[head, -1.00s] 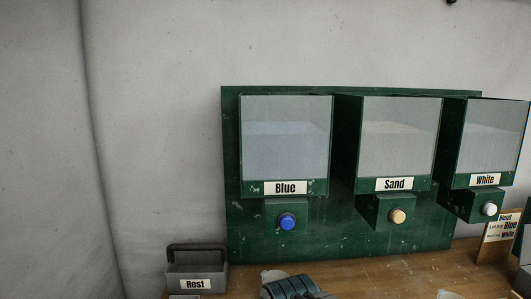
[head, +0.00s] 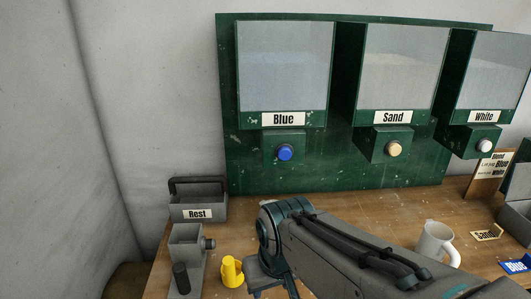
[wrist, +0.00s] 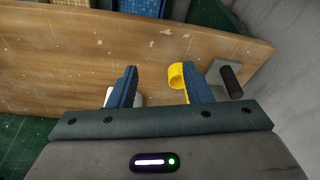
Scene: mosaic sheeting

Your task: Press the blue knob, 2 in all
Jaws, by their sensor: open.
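The blue knob (head: 285,152) is a round button on the green box under the dispenser labelled "Blue" (head: 283,75), at the upper middle of the head view. My gripper is low in front of the board, apart from the knob; its fingers are not clear in the head view. In the wrist view my gripper (wrist: 162,86) is open, with nothing held between its two blue fingers, above the wooden table. The knob does not show in the wrist view.
A sand knob (head: 393,149) and a white knob (head: 485,146) sit to the right. On the table (head: 350,207) are a grey "Rest" box (head: 197,213), a yellow cup-like piece (head: 232,272), a grey block with a black handle (head: 187,245) and a white mug (head: 436,244).

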